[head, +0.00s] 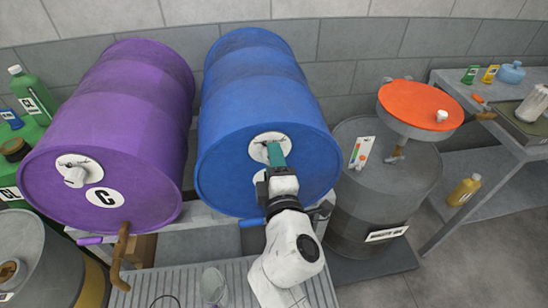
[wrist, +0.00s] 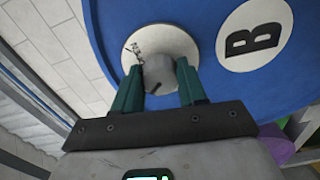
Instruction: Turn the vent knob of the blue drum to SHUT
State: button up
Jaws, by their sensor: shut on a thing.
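The blue drum (head: 255,85) lies on its side on a rack, its flat end facing me. A round white dial plate (head: 262,143) is on that end; it also shows in the wrist view (wrist: 140,45), with small dark lettering too small to read surely. The grey-white vent knob (wrist: 160,74) sits on the plate, with a dark mark low on its face. My gripper (wrist: 159,82) has its teal fingers on both sides of the knob, shut on it. In the head view my gripper (head: 275,155) hides the knob.
A purple drum (head: 120,120) marked C lies close on the left, with its own knob (head: 75,175). A grey drum (head: 385,180) with an orange-topped stand (head: 410,103) is on the right. A grated tray (head: 170,285) and a clear cup (head: 213,284) are below.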

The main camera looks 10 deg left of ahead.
jog(key=shift+n, duration=0.6)
jog(key=shift+f, duration=0.1)
jog(key=o, duration=1.1)
jog(key=shift+c, duration=0.2)
jog(key=v, duration=1)
jog(key=shift+s+b, duration=0.4)
jog(key=shift+b, duration=0.05)
